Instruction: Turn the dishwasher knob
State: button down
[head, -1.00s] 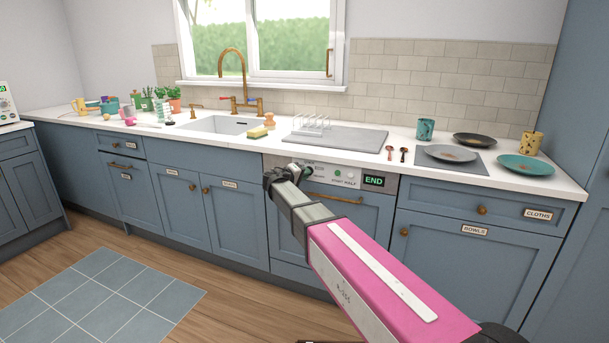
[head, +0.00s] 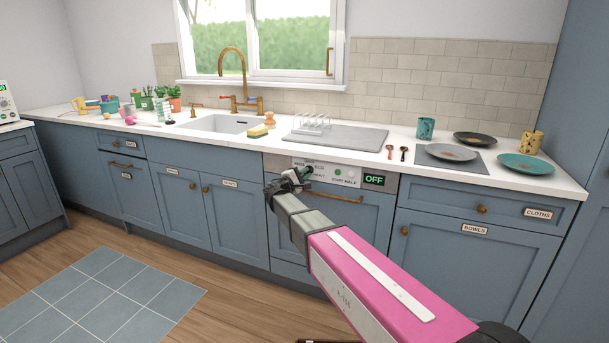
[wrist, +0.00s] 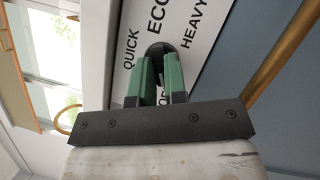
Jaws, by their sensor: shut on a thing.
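The dishwasher (head: 318,207) is the blue-fronted unit below the grey drainer, with a brass handle bar and a pale control panel (head: 325,172) on top. Its display (head: 374,180) reads OFF in green. In the wrist view, the dark round knob (wrist: 159,48) sits on the panel among the words QUICK, ECO and HEAVY, with another word partly covered below. My gripper (wrist: 159,66) has its green fingers closed around the knob. In the head view, my gripper (head: 304,175) is at the panel's left part and hides the knob.
The brass dishwasher handle (head: 335,198) runs just below the panel. The white worktop above holds a drainer (head: 345,137), a toast rack, plates and mugs.

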jog(key=shift+f+n, duration=0.1)
jog(key=shift+n, duration=0.5)
jog(key=c, duration=1.2)
grip_release()
jog(key=shift+o, duration=0.2)
jog(key=v, duration=1.1)
jog(key=shift+d+f, duration=0.1)
